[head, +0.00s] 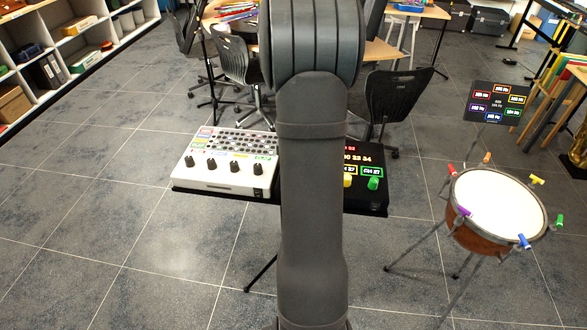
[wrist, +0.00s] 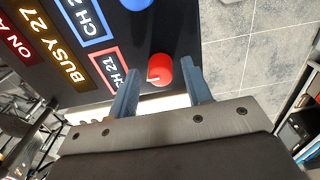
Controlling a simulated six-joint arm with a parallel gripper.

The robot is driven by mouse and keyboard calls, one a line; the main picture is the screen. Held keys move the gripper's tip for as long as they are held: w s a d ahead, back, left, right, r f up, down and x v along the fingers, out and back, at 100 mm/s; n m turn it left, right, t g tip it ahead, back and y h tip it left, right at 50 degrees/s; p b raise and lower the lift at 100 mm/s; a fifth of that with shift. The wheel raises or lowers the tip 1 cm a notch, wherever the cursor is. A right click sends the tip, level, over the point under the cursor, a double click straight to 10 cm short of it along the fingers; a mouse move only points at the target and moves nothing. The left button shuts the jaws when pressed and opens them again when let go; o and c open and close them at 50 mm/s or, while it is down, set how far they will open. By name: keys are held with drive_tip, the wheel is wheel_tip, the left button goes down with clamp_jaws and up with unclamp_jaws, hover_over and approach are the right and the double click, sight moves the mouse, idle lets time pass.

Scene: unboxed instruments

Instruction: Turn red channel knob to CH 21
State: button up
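In the wrist view, the red channel knob (wrist: 164,68) is on a black panel (wrist: 185,20), beside a red-framed label (wrist: 107,69) reading CH 21. A pale pointer mark shows on the knob's left side. My gripper (wrist: 160,66) is open, with one blue-grey finger on each side of the red knob and a visible gap on both sides. In the head view, the black panel (head: 377,204) shows right of my arm, with a yellow knob (head: 347,181) and a green knob (head: 374,184). My arm hides the red knob and gripper there.
A blue knob (wrist: 136,3) and its blue-framed label (wrist: 83,18) sit near the red one, beside a BUSY 27 display (wrist: 60,55). A white mixer (head: 222,181) lies left of my arm. A drum (head: 497,203) with coloured knobs stands at the right.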

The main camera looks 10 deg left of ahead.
wheel_tip(320, 180, up, 17)
drive_tip(key=shift+r, duration=0.2)
idle(0.6)
wheel_tip(320, 180, down, 18)
drive_tip(key=shift+r, duration=0.2)
idle(0.5)
drive_tip(key=shift+r, duration=0.1)
